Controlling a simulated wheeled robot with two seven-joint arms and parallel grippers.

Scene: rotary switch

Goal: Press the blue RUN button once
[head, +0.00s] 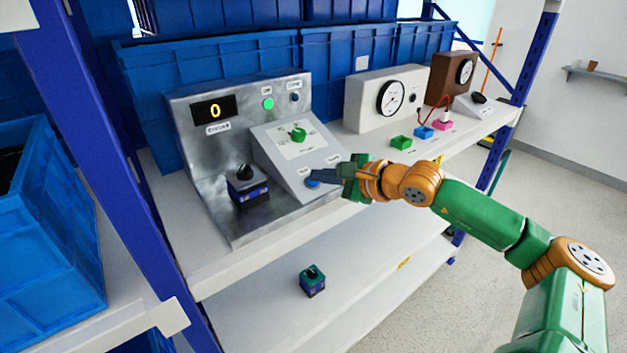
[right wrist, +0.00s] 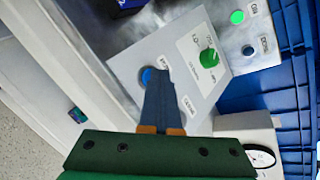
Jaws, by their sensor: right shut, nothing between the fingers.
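The blue button (head: 312,183) is on the sloped face of the grey control box (head: 270,155), at its lower front. In the right wrist view, the blue button (right wrist: 146,75) shows partly behind my fingertips. My right gripper (head: 315,176) is shut and empty, with its tips right at the button; I cannot tell whether they touch it. The same gripper (right wrist: 156,80) reaches up from below in the right wrist view. A green rotary knob (head: 298,135) is above the button on the sloped face. My left gripper is not in view.
The metal panel has a display (head: 214,108) reading 0, a bright green lamp (head: 268,104) and a dark lamp (head: 295,98). A black-knobbed switch block (head: 247,184) stands left of the sloped box. A gauge box (head: 385,98) stands to the right. Blue crates (head: 215,70) line the back.

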